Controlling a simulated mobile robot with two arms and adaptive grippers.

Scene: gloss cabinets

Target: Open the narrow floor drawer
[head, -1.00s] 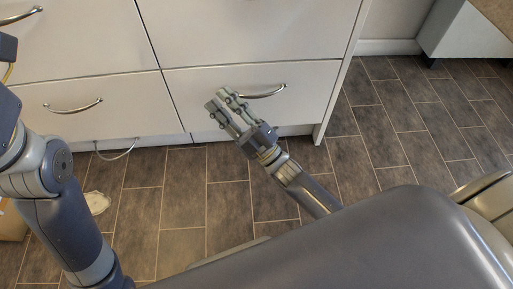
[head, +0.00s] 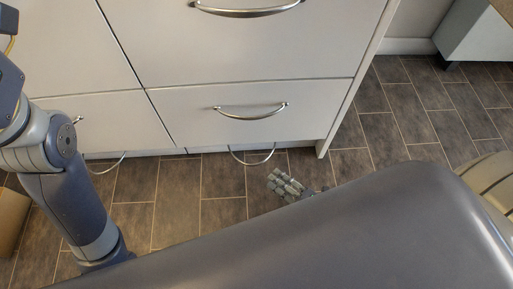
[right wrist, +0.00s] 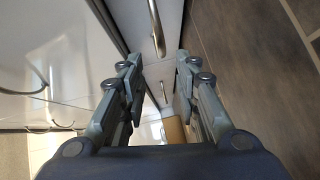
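A low strip front (head: 210,150) runs at floor level under the white drawers. A thin curved handle (head: 253,161) stands out from it, and another low handle (head: 107,166) is further left. My right gripper (head: 279,183) is low over the floor, just in front and to the right of the nearer low handle. In the right wrist view its two fingers (right wrist: 160,68) are apart with nothing between them. A metal handle (right wrist: 157,30) lies ahead of the fingertips, slightly left of centre, apart from them. My left arm shows at the left, but its gripper is out of view.
A white drawer with a curved handle (head: 251,112) is directly above the strip, with larger drawers over it. A brown box (head: 10,220) lies at the left edge. The tiled floor (head: 400,115) right of the cabinet is clear.

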